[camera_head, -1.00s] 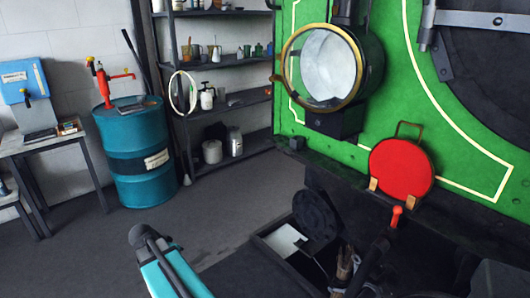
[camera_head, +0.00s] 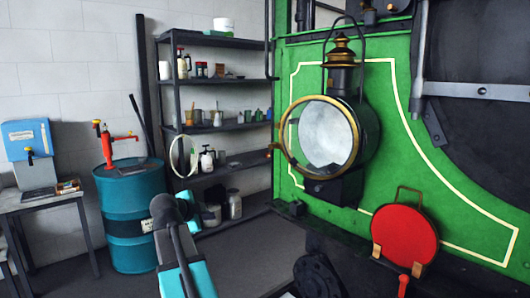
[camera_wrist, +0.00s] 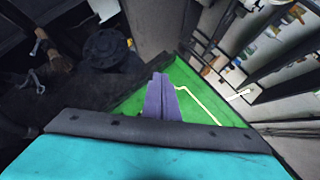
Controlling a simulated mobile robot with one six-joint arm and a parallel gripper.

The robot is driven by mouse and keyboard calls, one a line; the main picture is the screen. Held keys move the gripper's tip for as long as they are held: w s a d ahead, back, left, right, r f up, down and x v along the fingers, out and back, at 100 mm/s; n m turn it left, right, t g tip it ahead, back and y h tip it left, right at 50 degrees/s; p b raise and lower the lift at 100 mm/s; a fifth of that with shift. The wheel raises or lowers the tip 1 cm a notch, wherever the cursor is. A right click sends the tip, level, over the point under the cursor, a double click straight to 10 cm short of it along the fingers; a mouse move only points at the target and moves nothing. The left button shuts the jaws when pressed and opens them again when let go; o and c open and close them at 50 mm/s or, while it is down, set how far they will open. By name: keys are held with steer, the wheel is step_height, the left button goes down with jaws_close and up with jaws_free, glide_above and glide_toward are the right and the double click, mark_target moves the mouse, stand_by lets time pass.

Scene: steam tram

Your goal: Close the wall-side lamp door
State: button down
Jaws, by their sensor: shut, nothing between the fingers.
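A black lamp (camera_head: 367,135) with a brass chimney and a wide brass-rimmed round glass (camera_head: 325,135) stands at the green front panel (camera_head: 400,165) in the head view. The rim faces me; I cannot tell whether it is flush with the lamp body. A thin pale ring (camera_head: 173,157) shows to the left, before the shelves; what it belongs to is unclear. My gripper (camera_wrist: 160,77) is shut and empty in the wrist view, with green panel behind it. The lamp is not clearly seen there. In the head view my teal arm is left of and below the lamp.
A red disc (camera_head: 404,235) with a handle stands below right of the lamp. Shelves (camera_head: 225,128) with bottles and jars stand behind left. A blue drum (camera_head: 130,205) with a red pump and a table (camera_head: 45,203) are farther left. Some floor shows between drum and shelves.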

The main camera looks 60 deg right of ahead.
steer(key=s+d+r+m+h, duration=0.1)
steer(key=s+d+r+m, duration=0.2)
steer(key=r, duration=0.8)
steer(key=s+d+r+m+g+h, duration=0.1)
steer(key=s+d+r+m+h, duration=0.1)
steer(key=s+r+m, duration=0.3)
steer(key=s+d+r, duration=0.1)
steer(key=s+r, duration=0.2)
steer(key=r, duration=0.3)
steer(key=shift+s+r+h, duration=0.2)
steer(key=shift+r+h, duration=0.05)
steer(key=shift+h, duration=0.05)
steer(key=s+r+p+x, duration=0.1)
steer(key=p+x, duration=0.4)
steer(key=x, duration=0.8)
steer(key=shift+w+d, duration=0.35)
steer(key=shift+d, duration=0.2)
